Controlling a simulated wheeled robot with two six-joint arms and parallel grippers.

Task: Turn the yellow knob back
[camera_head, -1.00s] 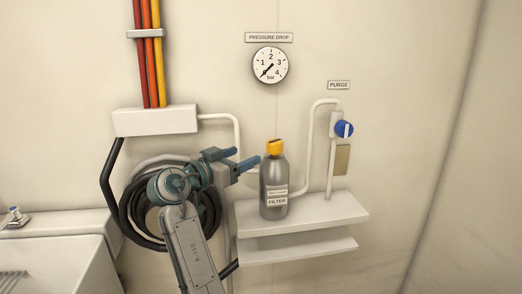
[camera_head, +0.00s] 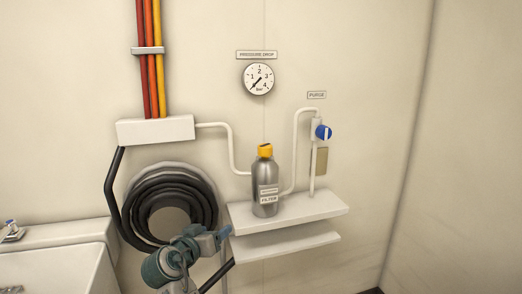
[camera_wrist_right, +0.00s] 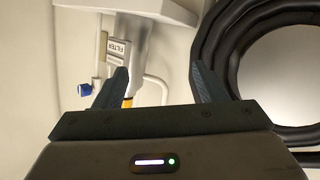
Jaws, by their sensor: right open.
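The yellow knob (camera_head: 265,151) sits on top of the upright grey filter bottle (camera_head: 265,180), which stands on the wall shelf. In the right wrist view, the yellow knob (camera_wrist_right: 127,103) shows only in part beside the left finger, and the filter bottle (camera_wrist_right: 134,72) lies behind that finger. My right gripper (camera_head: 225,233) is open and empty, below and left of the bottle, apart from the knob. Its spread fingers also show in the right wrist view (camera_wrist_right: 158,78). My left gripper is not in view.
The white shelf (camera_head: 290,211) juts out beside my right gripper. A black coiled hose (camera_head: 141,203) hangs at left, with a sink (camera_head: 60,262) farther left. A gauge (camera_head: 258,79) is above, and the blue purge knob (camera_head: 322,132) is on pipes at right.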

